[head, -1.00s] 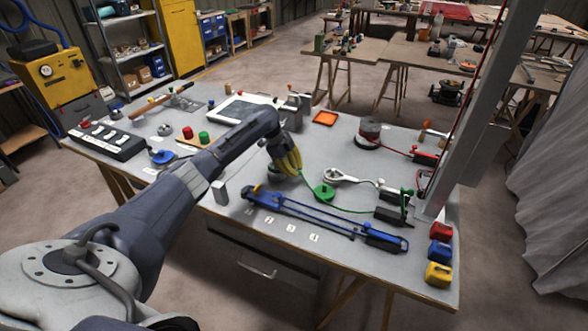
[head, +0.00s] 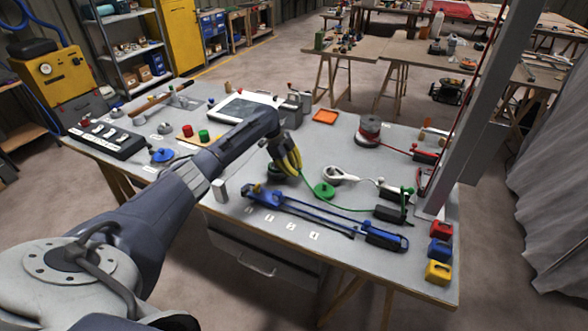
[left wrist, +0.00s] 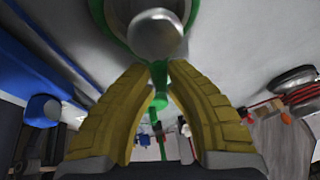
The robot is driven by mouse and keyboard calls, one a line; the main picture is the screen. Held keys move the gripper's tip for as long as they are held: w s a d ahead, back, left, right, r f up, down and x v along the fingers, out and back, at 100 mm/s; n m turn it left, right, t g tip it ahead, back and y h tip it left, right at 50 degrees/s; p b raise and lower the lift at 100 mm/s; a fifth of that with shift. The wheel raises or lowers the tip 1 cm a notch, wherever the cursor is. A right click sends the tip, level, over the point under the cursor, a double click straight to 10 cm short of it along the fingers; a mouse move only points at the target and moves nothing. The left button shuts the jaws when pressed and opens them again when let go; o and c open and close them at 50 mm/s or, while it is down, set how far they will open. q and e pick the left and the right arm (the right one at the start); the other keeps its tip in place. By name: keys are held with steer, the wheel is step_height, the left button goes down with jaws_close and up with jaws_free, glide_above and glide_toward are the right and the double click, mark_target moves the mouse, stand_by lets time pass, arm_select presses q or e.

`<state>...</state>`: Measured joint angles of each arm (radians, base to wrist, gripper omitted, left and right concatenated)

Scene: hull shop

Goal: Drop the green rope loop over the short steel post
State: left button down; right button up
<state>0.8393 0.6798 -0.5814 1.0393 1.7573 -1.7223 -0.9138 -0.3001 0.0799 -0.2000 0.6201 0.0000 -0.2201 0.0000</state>
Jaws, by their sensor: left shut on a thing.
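My left gripper (head: 287,162) has yellow fingers and is low over the table's middle. In the left wrist view its fingers (left wrist: 158,105) are shut on the green rope loop (left wrist: 160,76) at its near end. The loop's green curve shows on both sides of the rounded steel post top (left wrist: 157,36), which seems to stand inside it. How far down the post the loop sits I cannot tell. In the head view the fingers largely hide post and loop. My right gripper is not in view.
A blue clamp-like bar (head: 305,212) lies in front of the gripper. A small grey block (head: 220,191) stands to the left. A grey mast (head: 480,110) rises at right.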

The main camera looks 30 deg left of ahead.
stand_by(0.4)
arm_select(q)
steer(key=c, duration=0.8)
jaws_free()
steer(key=shift+r, duration=3.95)
